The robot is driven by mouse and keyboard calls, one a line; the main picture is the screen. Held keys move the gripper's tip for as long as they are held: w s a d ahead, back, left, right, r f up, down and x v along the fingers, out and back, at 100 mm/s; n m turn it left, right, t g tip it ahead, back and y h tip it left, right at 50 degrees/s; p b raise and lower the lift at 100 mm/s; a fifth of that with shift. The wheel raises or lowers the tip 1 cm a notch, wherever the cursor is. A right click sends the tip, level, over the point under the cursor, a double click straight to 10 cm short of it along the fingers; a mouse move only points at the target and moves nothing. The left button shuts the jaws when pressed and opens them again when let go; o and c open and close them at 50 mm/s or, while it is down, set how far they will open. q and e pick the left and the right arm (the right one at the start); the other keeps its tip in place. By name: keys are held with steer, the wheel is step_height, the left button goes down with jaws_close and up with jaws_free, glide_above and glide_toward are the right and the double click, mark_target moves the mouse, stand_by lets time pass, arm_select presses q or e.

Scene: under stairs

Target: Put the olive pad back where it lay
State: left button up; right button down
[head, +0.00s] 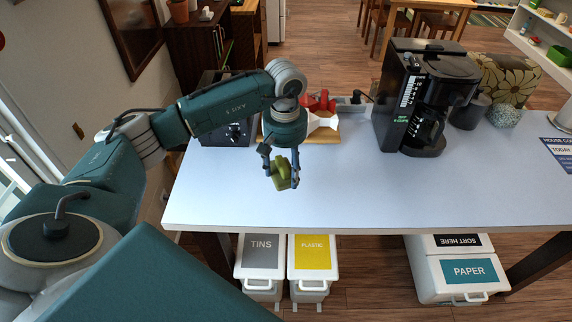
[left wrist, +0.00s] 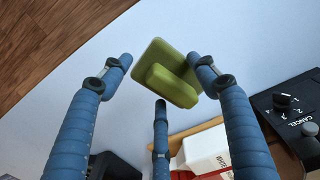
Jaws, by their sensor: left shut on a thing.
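The olive pad (head: 280,170) is a small green block with a raised grip. It is held above the pale table (head: 350,195), left of the table's middle. My left gripper (head: 282,181) points down and is shut on it. In the left wrist view the pad (left wrist: 158,70) sits tilted among the blue fingers of the left gripper (left wrist: 160,78), with bare table behind it. The height of the pad above the table is hard to tell. My right gripper is not in view.
Behind the gripper, a wooden board (head: 325,138) bears a white and red item (head: 322,120). A black appliance with dials (head: 228,132) stands left of it. A black coffee maker (head: 420,95) stands right. The table's front middle is clear. Bins (head: 312,262) stand below.

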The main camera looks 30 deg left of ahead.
arm_select(q)
step_height(320, 180, down, 8)
steer(key=b, duration=0.3)
steer(key=shift+f, duration=0.1)
steer(key=o, duration=1.3)
steer(key=shift+o, duration=0.3)
steer(key=o, duration=0.4)
